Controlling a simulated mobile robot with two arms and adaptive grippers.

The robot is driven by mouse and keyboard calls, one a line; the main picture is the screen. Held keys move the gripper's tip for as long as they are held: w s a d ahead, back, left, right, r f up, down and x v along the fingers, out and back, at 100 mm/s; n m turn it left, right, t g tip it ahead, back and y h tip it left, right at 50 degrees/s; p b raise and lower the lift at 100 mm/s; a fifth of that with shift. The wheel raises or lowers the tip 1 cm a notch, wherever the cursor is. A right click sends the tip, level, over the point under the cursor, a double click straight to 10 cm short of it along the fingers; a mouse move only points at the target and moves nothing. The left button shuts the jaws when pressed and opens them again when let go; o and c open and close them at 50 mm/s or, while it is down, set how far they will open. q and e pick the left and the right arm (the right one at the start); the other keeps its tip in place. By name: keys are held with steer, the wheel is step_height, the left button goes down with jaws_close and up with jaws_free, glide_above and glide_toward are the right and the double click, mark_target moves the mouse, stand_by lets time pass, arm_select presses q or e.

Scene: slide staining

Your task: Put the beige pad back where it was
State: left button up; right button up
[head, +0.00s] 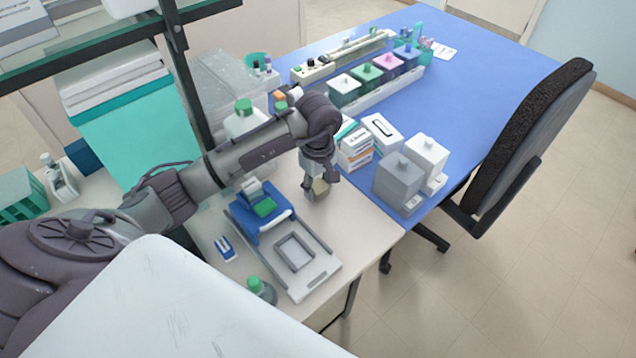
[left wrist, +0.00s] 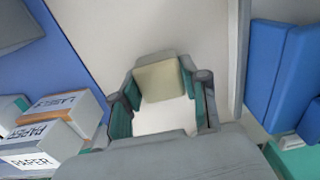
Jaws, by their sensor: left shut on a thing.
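My left gripper (head: 317,178) hangs over the pale table, just right of the blue device. It is shut on the beige pad (head: 320,187), which shows as a small block at its fingertips. In the left wrist view the beige pad (left wrist: 160,80) sits at the far end between the fingers, with the pale tabletop behind it. The gap between the pad and the table cannot be told exactly. My right gripper is not in view.
A blue device (head: 252,222) with a grey framed tray (head: 296,252) stands left of the gripper. Paper and label boxes (head: 355,150) and grey-white canisters (head: 398,182) stand to the right. A green-capped bottle (head: 262,290) is in front. Pale tabletop (head: 350,225) is clear below the gripper.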

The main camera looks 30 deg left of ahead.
arm_select(q)
steer(key=shift+f, duration=0.35)
steer(key=shift+f, duration=0.2)
steer(key=o, duration=1.1)
steer(key=shift+r, duration=0.1)
